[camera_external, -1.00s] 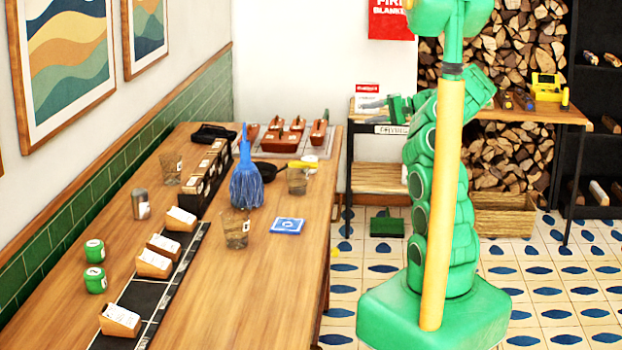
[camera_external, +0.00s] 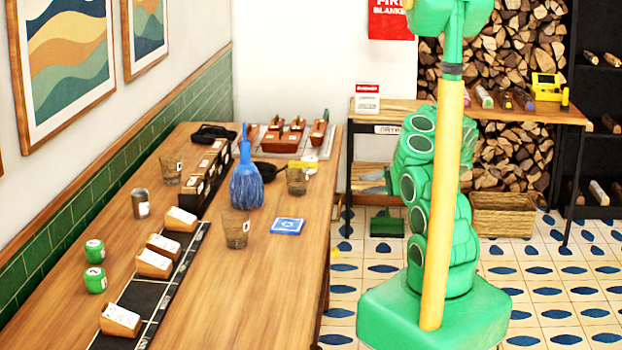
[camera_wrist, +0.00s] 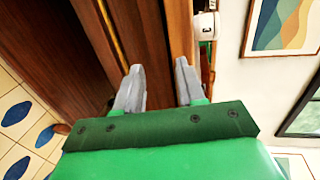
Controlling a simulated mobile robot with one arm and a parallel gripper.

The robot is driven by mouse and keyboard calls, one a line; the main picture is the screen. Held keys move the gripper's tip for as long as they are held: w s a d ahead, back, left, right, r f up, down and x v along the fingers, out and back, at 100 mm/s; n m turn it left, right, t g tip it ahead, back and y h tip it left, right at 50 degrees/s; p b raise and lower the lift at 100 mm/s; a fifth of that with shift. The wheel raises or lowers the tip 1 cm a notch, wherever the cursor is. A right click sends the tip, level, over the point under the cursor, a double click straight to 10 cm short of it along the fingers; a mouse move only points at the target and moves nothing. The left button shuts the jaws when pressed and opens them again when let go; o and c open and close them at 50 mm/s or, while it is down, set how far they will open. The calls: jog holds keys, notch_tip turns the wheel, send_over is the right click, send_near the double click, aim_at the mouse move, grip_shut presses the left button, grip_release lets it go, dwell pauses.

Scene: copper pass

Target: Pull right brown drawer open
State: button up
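In the wrist view, brown wooden fronts (camera_wrist: 45,50) of a piece of furniture fill the left and top, with a thin yellowish strip (camera_wrist: 112,30) and a dark band. I cannot tell clearly which part is the right drawer or its handle. My gripper (camera_wrist: 157,78) faces this wood with its two grey fingers apart and nothing seen between them. In the external view, the drawer fronts are not visible. The long wooden counter (camera_external: 270,290) shows mostly its top.
A white-labelled can (camera_wrist: 205,27) stands near the wood's edge in the wrist view. A drying bench (camera_external: 400,108) stands behind my arm. Tiled floor (camera_external: 345,290) separates counter and arm.

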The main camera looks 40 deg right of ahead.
notch_tip(320, 180, down, 7)
jog(key=x, duration=0.8)
jog(key=shift+f, duration=0.15)
jog(key=shift+d, duration=0.1)
grip_shut()
jog(key=shift+s, duration=0.1)
